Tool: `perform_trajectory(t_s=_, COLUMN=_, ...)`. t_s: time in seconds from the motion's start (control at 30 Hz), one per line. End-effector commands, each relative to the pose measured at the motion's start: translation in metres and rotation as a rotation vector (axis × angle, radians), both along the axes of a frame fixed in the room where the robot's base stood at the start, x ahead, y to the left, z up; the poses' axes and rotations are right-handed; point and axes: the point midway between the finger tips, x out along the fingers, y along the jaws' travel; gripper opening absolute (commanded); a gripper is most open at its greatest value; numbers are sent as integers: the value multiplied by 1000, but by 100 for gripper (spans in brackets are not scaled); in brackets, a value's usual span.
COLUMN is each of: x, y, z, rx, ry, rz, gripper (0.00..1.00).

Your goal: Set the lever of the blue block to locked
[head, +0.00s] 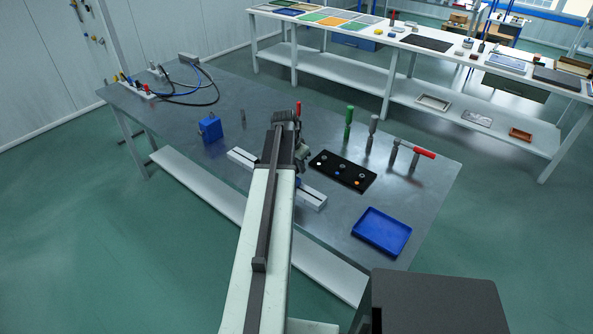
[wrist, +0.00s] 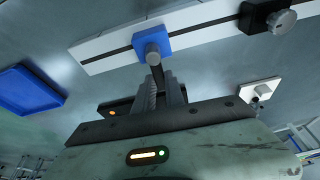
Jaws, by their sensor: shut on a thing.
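The blue block (wrist: 181,39) sits on a white rail with a dark slot in the wrist view. A round grey hub (wrist: 153,53) is on its front, and a dark lever (wrist: 157,76) runs from the hub toward my gripper, roughly across the rail. My gripper (wrist: 160,88) is shut on this lever; the fingertips are partly hidden. In the head view my arm covers most of the block, and only a bit of blue (head: 298,182) shows beside it. No lock marking is readable.
A black block (wrist: 268,18) with a grey knob sits farther right on the same rail (head: 312,198). A blue tray (head: 381,232), a black board (head: 342,172), upright handled tools (head: 348,120) and a blue box (head: 210,128) stand around on the grey table.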

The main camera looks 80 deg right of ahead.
Motion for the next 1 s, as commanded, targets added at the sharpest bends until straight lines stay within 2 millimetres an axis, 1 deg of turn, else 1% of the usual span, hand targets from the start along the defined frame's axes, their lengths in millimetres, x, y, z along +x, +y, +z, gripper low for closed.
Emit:
perform_trajectory(t_s=0.23, x=-6, y=6, z=0, rx=3, ry=0, rz=-251, gripper=0)
perform_trajectory(t_s=0.33, x=-7, y=7, z=0, rx=3, ry=0, rz=-293, gripper=0)
perform_trajectory(t_s=0.57, x=-7, y=7, z=0, rx=2, ry=0, rz=-298, gripper=0)
perform_trajectory(t_s=0.63, x=-8, y=9, z=0, rx=3, ry=0, rz=-340, gripper=0)
perform_trajectory(t_s=0.83, x=-11, y=15, z=0, rx=5, ry=0, rz=-557, gripper=0)
perform_trajectory(t_s=0.9, x=-12, y=16, z=-1, rx=4, ry=-1, rz=-590, gripper=0)
perform_trajectory(t_s=1.0, x=-12, y=17, z=-1, rx=5, ry=-1, rz=-595, gripper=0)
